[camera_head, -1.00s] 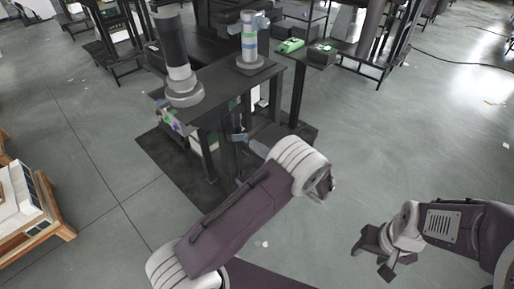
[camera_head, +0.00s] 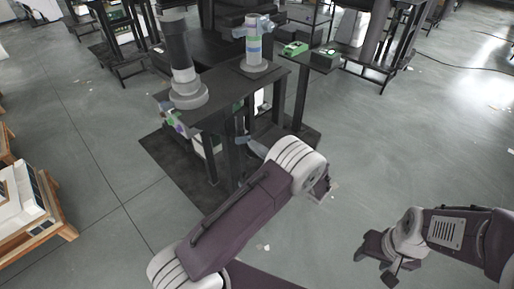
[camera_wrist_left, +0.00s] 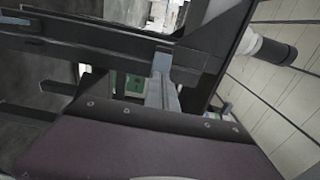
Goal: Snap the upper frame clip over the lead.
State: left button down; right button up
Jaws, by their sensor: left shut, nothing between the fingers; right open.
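The dark workstation frame (camera_head: 232,172) stands in front of me. My left arm reaches to it, and my left gripper (camera_wrist_left: 163,92) is shut and empty at a dark frame bar (camera_wrist_left: 100,45) in the left wrist view. A small blue-grey piece (camera_wrist_left: 162,61) sits on that bar at the gripper's tips; it may be the upper clip, and I cannot tell whether they touch. It also seems to show in the head view (camera_head: 242,140). I cannot make out the lead. My right gripper (camera_head: 376,262) is open and empty over the floor at the right.
Two cylindrical columns stand on the bench top, a black and grey one (camera_head: 183,70) and a banded one (camera_head: 254,48). A green device (camera_head: 294,48) lies behind. A wooden pallet (camera_head: 45,222) is at the left.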

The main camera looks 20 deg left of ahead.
pick_arm(q)
jog(key=b+v, duration=0.1)
jog(key=v, duration=0.6)
dwell(0.3)
